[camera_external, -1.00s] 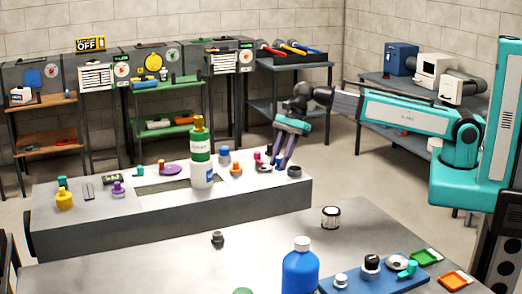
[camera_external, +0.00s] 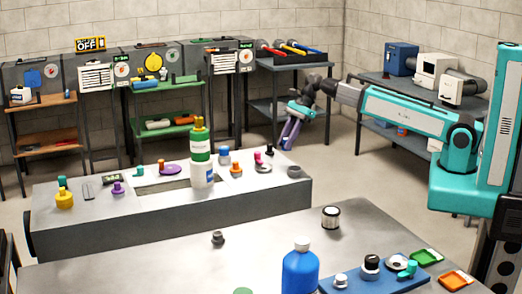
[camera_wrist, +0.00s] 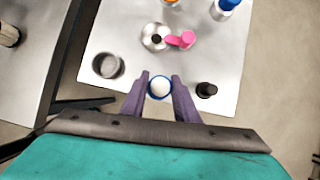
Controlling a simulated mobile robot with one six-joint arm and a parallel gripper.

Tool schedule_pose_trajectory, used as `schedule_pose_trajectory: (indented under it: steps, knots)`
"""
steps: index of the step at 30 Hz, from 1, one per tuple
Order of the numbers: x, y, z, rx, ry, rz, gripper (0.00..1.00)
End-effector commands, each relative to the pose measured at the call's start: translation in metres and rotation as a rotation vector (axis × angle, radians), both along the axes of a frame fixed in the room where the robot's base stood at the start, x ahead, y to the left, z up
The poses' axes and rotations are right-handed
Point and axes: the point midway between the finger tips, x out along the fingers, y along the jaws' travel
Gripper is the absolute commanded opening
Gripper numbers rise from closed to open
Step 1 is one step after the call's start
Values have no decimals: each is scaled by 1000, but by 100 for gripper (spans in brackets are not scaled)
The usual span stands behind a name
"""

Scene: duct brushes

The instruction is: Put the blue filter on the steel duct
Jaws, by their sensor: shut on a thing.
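My gripper (camera_external: 289,143) is raised just beyond the back right end of the grey counter in the external view. In the wrist view its two purple fingers (camera_wrist: 160,82) are closed on a round piece with a blue rim and a white centre, which I take for the blue filter (camera_wrist: 160,88). A short grey open cylinder (camera_wrist: 108,65) stands on the counter, left of the held piece; it also shows at the counter's right end (camera_external: 295,171). It may be the steel duct, but I cannot tell for certain.
Beside the cylinder are a silver disc (camera_wrist: 154,37) with a pink piece (camera_wrist: 186,39), and a black knob (camera_wrist: 207,90). A tall green and white bottle (camera_external: 201,150) stands mid-counter. The front table has a blue bottle (camera_external: 300,272) and a blue tray (camera_external: 375,283).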

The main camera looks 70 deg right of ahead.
Motion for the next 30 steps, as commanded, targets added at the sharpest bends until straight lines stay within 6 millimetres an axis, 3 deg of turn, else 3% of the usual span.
schedule_pose_trajectory:
  steps: [14, 30]
  knots:
    - [3, 0, 0, 0, 0, 1, 6]
    - [58, 2, -4, 0, 1, 0, 6]
